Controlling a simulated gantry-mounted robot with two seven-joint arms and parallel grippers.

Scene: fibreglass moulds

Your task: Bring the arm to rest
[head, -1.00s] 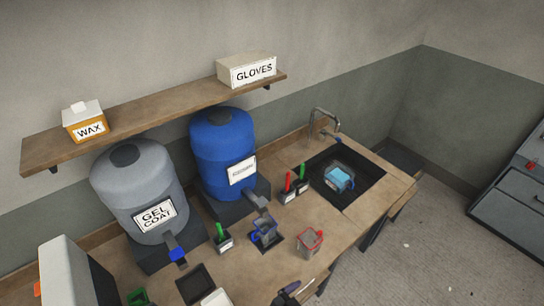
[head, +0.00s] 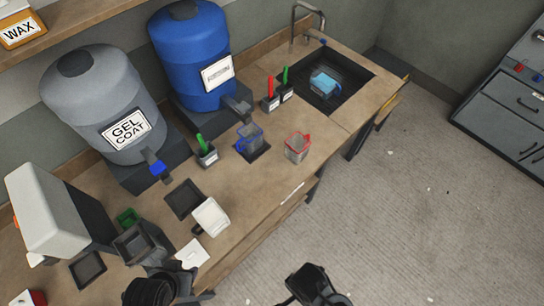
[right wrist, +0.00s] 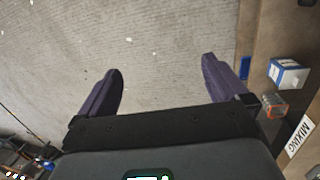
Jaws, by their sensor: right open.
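My right gripper (head: 312,284) hangs over the open floor in front of the bench, at the bottom of the head view. In the right wrist view its two dark fingers (right wrist: 162,65) are spread wide with only carpet between them, so it is open and empty. A dark part of my left arm (head: 150,286) shows at the lower left of the head view, over the near end of the bench. Its fingers cannot be made out there.
The bench (head: 245,215) carries a grey gel coat drum (head: 100,100), a blue drum (head: 188,50), a blue-handled jug (head: 249,138), a red-handled jug (head: 297,147) and a white container (head: 210,217). A sink (head: 330,92) is at the far end. The floor (head: 400,210) is clear.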

